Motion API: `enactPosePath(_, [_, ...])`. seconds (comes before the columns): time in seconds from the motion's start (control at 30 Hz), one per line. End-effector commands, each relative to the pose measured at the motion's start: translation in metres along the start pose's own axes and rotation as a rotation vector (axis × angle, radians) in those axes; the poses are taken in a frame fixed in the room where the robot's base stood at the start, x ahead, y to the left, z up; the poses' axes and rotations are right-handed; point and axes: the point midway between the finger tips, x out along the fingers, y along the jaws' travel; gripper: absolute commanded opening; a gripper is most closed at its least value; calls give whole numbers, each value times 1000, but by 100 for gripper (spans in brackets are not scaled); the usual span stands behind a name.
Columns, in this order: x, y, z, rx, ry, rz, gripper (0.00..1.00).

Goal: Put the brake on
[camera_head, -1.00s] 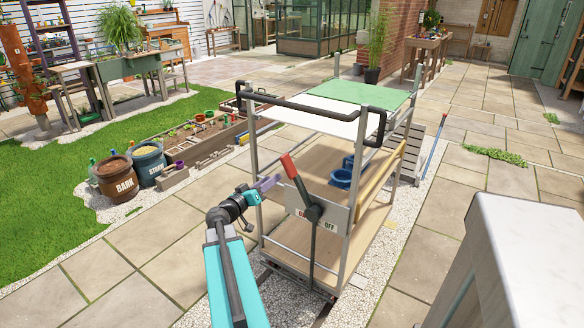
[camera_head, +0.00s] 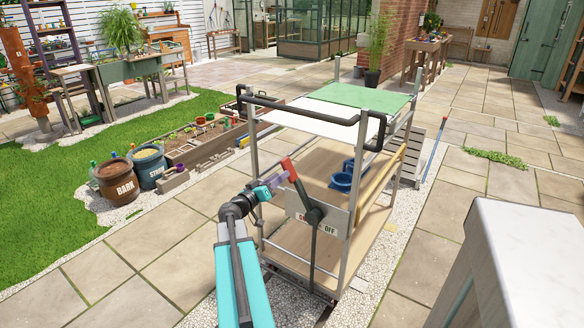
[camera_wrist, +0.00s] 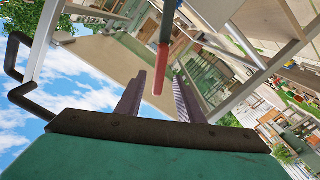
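The brake lever has a red grip (camera_head: 288,168) on a dark arm (camera_head: 304,196). It stands at the near end of a metal-framed trolley (camera_head: 345,212), leaning up and left from its pivot. The plate (camera_head: 336,220) behind it reads OFF on the right; the left label is partly hidden. My gripper (camera_head: 278,182) is at the lever's left, close to the red grip. In the wrist view, the red grip (camera_wrist: 160,75) reaches between the two open fingers (camera_wrist: 160,98), with a gap on both sides.
The trolley has a black push handle (camera_head: 300,108), a white and green top (camera_head: 350,97) and a blue pot (camera_head: 341,181) inside. BARK (camera_head: 112,180) and STONE (camera_head: 149,166) tubs stand left. A pale-topped block (camera_head: 535,240) fills the near right. Paving at left is clear.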

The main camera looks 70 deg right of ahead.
Motion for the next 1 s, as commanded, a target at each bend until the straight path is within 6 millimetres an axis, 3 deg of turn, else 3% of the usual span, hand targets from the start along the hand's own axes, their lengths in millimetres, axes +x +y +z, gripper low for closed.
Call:
enactPosePath(0.6, [74,0,-1,0,-1,1,34])
enactPosePath(1.0, [95,1,0,-1,0,0,34])
